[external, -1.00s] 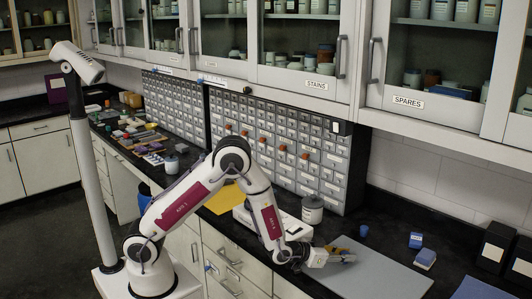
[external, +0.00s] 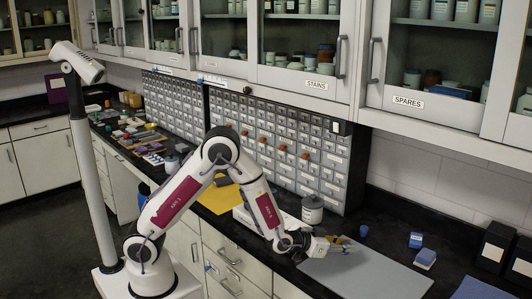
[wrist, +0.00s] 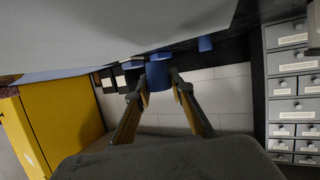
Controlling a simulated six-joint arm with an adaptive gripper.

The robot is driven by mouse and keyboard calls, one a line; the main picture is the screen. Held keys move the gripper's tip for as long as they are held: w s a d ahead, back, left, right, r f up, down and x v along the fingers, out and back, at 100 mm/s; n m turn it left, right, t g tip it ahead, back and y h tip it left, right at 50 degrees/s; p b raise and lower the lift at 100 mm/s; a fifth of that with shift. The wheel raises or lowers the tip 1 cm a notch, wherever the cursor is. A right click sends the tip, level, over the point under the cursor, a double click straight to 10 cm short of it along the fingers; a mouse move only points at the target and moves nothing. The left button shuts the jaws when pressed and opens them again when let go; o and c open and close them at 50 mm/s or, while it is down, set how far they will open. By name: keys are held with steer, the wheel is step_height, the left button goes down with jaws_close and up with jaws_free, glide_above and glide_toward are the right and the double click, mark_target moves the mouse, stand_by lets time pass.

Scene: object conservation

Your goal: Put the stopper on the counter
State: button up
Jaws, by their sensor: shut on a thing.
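My gripper (wrist: 159,84) is shut on a blue stopper-like piece (wrist: 158,72), which shows between its fingertips in the wrist view. In the external view my gripper (external: 343,244) is low over the grey mat on the counter (external: 385,222), pointing right. The held piece cannot be made out there. The wrist view looks inverted, with the grey mat along its top. Whether the held piece touches the mat is unclear.
A small blue cylinder (external: 363,230) stands behind the grey mat (external: 375,277); it also shows in the wrist view (wrist: 205,43). Blue-and-white items (external: 416,240) (external: 425,258) and dark boxes (external: 496,246) stand right. A white jar (external: 312,209) stands behind my wrist.

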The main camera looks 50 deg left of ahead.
steer(key=shift+r, duration=2.95)
steer(key=shift+s+d+f+h, duration=0.25)
steer(key=shift+s+h, duration=0.15)
steer(key=shift+s, duration=0.1)
steer(key=w+a+n+y, duration=0.2)
steer(key=w+a+y, duration=0.1)
steer(key=a, duration=1.5)
steer(key=w+a+r+n+t+y, duration=0.1)
steer(key=w+a+n+y, duration=0.1)
steer(key=a, duration=1.6)
steer(key=shift+w+a+y, duration=0.3)
steer(key=shift+w+y, duration=0.1)
steer(key=shift+y, duration=0.1)
steer(key=shift+d+r, duration=0.1)
steer(key=s+d+m+h, duration=0.2)
steer(key=d, duration=1.7)
steer(key=s+d+m+g+h, duration=0.1)
steer(key=s+d+m+h, duration=0.1)
steer(key=d, duration=1.8)
steer(key=shift+s+f+h, duration=0.25)
steer(key=shift+s+h, duration=0.2)
steer(key=shift+h, duration=0.25)
